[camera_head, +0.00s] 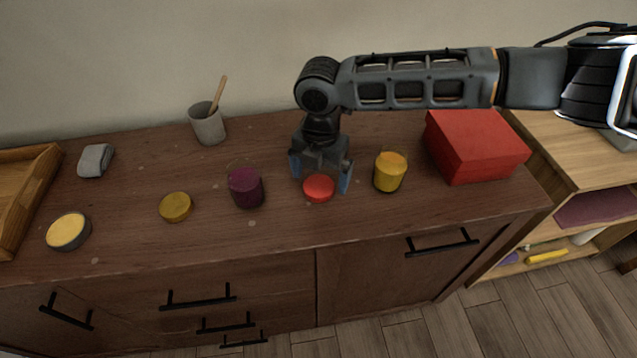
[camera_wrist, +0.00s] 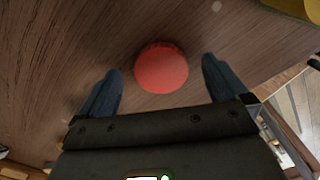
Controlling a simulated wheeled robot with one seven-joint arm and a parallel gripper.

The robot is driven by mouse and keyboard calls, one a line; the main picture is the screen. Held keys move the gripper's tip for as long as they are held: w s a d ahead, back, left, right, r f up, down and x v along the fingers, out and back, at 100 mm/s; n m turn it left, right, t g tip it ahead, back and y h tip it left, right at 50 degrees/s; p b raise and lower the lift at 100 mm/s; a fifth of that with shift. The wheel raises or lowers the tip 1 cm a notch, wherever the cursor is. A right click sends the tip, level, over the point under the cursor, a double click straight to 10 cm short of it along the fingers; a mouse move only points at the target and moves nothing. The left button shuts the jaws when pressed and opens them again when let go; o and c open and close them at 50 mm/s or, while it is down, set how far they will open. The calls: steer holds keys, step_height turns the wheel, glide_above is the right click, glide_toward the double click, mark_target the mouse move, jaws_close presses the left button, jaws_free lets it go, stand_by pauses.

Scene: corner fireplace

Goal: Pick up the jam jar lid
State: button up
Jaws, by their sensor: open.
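A flat, round red lid (camera_head: 319,189) lies on the brown wooden cabinet top, near its front edge. It also shows in the wrist view (camera_wrist: 162,70), on the wood between my two blue fingers. My gripper (camera_head: 320,178) points down at the lid and is open, with a finger on either side and a gap to each. Its exact height over the wood is hard to tell. A dark purple jar (camera_head: 246,188) stands left of the gripper, and a yellow jar (camera_head: 390,172) stands to the right. A flat mustard-yellow lid (camera_head: 176,207) lies further left.
A red box (camera_head: 474,146) stands at the right end. A grey cup with a wooden stick (camera_head: 208,127) stands at the back. A grey cloth (camera_head: 96,160), a dark round tin with a yellow top (camera_head: 68,231) and a wooden tray (camera_head: 30,190) are at the left.

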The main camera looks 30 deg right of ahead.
steer(key=shift+f, duration=0.7)
steer(key=shift+c, duration=0.4)
steer(key=c, duration=1)
steer(key=shift+r, duration=0.15)
